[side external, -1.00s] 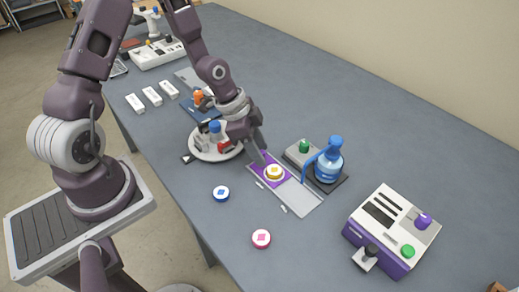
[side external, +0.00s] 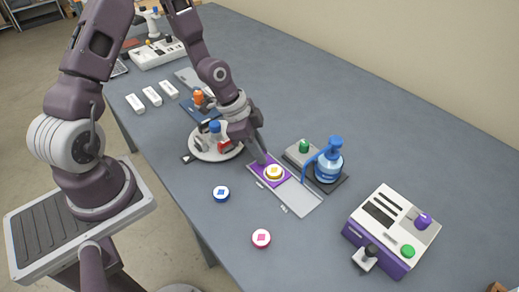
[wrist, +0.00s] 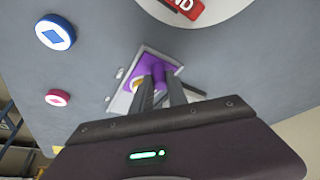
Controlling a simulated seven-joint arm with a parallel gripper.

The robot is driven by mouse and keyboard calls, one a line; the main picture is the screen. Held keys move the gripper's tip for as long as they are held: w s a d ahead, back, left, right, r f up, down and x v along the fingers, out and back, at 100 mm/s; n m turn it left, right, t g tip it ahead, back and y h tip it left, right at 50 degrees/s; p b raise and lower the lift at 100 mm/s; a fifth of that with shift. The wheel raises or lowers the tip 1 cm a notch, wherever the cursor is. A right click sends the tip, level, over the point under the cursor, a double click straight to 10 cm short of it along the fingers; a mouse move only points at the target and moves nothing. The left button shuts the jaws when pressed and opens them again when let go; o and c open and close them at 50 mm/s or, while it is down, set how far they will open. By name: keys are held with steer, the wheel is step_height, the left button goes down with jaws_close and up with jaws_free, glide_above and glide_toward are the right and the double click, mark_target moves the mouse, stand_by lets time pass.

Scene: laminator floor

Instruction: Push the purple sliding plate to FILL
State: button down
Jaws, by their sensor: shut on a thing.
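The purple sliding plate (side external: 262,175) sits at the upper left end of a grey track (side external: 297,197) in the side view. A yellow-topped round piece (side external: 274,172) rests on it. In the wrist view the purple plate (wrist: 181,70) shows beyond my fingers, with a purple upright part between them. My gripper (side external: 263,160) reaches down to the plate's far left end and is shut on that purple part. My fingers (wrist: 160,82) partly hide the plate and the yellow piece. No FILL lettering is readable.
A round white turntable (side external: 207,155) is close left of my gripper. Blue (side external: 221,194) and pink (side external: 261,239) discs lie in front. A purple-and-white machine (side external: 393,230) stands right.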

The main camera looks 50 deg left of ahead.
stand_by(0.9)
steer(key=d, duration=0.9)
steer(key=shift+d, duration=0.25)
steer(key=c, duration=1.3)
jaws_free()
steer(key=v, duration=0.7)
steer(key=shift+r, duration=0.1)
